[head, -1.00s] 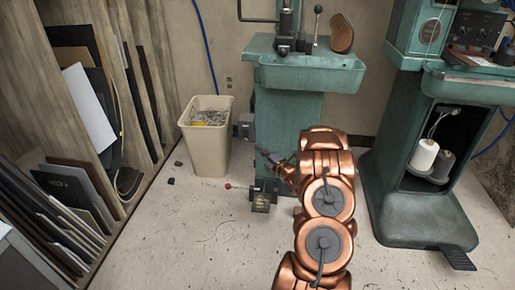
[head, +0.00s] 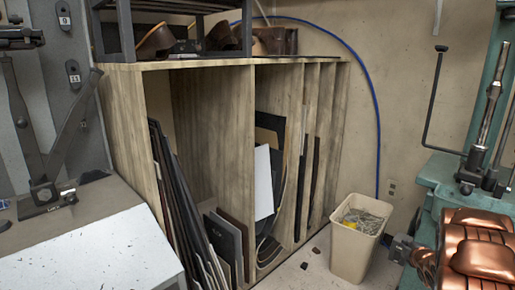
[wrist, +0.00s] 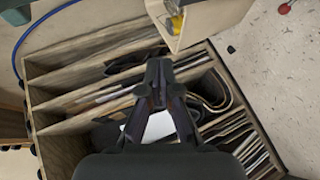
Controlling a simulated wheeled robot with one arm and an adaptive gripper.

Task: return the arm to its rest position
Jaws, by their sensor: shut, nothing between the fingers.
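My gripper (wrist: 160,70) shows in the wrist view with its dark fingers together and nothing between them. It points over the wooden rack and a beige bin. My copper arm (head: 478,250) shows in the head view at the lower right corner, in front of the green machine. I cannot make out the gripper clearly in the head view.
The beige bin (head: 350,259) with scraps stands on the floor between the wooden rack (head: 212,130) and the green machine (head: 437,172). The rack holds several sheets. A grey-white bench (head: 95,255) is at the lower left. Little open floor shows.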

